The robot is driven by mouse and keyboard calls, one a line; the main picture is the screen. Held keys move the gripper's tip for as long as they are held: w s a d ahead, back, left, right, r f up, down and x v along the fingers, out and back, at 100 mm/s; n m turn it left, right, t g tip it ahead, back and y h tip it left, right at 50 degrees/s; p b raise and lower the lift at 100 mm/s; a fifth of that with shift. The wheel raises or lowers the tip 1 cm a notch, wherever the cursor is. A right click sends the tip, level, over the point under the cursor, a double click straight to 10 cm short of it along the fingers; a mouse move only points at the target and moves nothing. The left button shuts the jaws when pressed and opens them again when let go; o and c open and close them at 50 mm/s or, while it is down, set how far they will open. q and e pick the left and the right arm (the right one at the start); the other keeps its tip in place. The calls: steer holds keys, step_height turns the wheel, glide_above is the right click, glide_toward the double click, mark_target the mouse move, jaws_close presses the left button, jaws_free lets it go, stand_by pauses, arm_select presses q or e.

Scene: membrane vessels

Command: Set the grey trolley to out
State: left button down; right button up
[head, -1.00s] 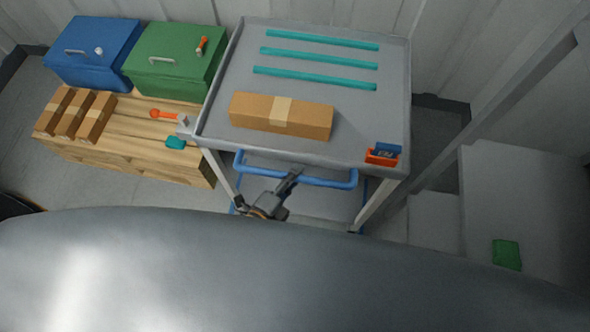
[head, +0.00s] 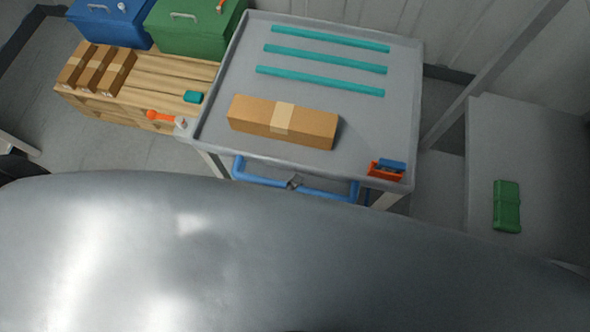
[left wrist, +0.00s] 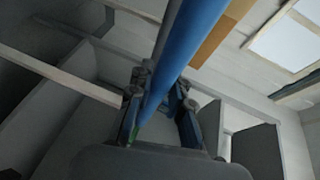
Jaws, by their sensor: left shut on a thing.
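The grey trolley (head: 215,112) stands in the middle of the head view, its flat rimmed top facing up. A blue handle bar (head: 330,195) runs along its near side and also crosses the left wrist view (left wrist: 190,40). My left gripper (head: 294,183) is at the middle of this bar, its fingers (left wrist: 160,108) closed around it. My own body hides the trolley's lower part and most of the left arm. The right gripper does not show.
On the trolley lie a brown carton (head: 255,117), teal strips (head: 320,80) and an orange-blue item (head: 385,170).

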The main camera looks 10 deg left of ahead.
arm_select(q)
steer(key=shift+s+f, duration=0.1)
steer(key=shift+s, duration=0.3)
steer(key=c, duration=1.2)
jaws_free()
steer(key=v, duration=1.2)
